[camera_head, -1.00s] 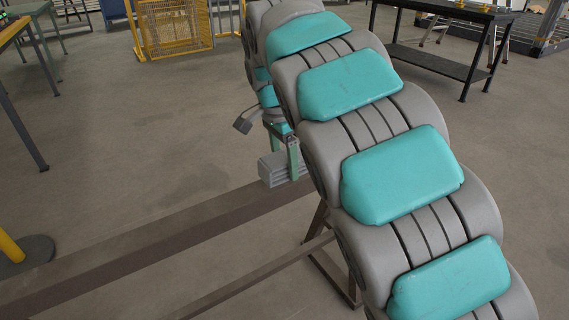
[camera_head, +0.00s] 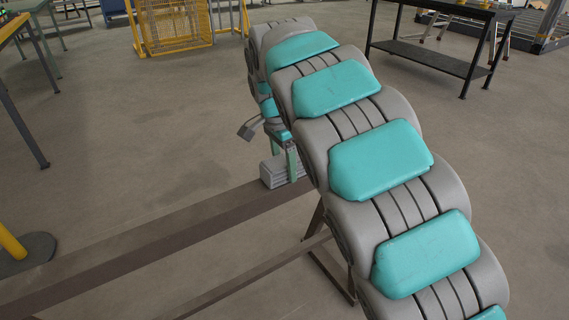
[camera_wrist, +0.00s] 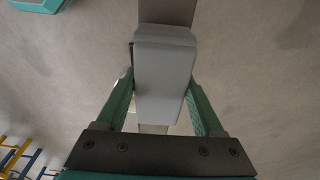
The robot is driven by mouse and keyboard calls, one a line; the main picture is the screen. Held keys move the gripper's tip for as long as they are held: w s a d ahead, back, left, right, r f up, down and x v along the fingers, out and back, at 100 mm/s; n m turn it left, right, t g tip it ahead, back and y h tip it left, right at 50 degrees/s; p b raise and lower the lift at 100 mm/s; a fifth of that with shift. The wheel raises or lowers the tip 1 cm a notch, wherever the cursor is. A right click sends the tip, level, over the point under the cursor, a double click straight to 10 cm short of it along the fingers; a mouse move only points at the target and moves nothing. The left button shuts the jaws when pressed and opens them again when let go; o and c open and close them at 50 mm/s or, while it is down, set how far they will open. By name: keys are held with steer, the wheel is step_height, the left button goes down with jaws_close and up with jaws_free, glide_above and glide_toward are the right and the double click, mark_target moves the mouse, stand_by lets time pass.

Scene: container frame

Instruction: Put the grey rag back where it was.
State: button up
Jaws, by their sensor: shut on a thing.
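The grey rag (camera_head: 276,174) looks like a thick folded block in the head view, at the brown beam (camera_head: 150,235). In the wrist view, the rag (camera_wrist: 165,75) sits between the two green fingers and reaches out past their tips. My gripper (camera_head: 285,160) is shut on it, with a finger pressed to each side in the wrist view (camera_wrist: 160,88). The beam runs behind the rag there. I cannot tell whether the rag touches the beam. My arm hides part of the beam's right end.
A yellow post on a dark round base (camera_head: 25,255) stands at the left. A black table (camera_head: 440,55) is at the back right, and a yellow mesh cage (camera_head: 172,28) at the back. The floor between them is clear.

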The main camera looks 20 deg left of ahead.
mark_target(280, 161)
steer(key=shift+f, duration=0.15)
steer(key=o, duration=1.3)
steer(key=r, duration=0.6)
steer(key=a+r, duration=0.1)
steer(key=r, duration=0.3)
steer(key=shift+s, duration=0.4)
step_height(280, 161, up, 2)
steer(key=shift+s+r+p, duration=0.15)
steer(key=shift+p, duration=0.9)
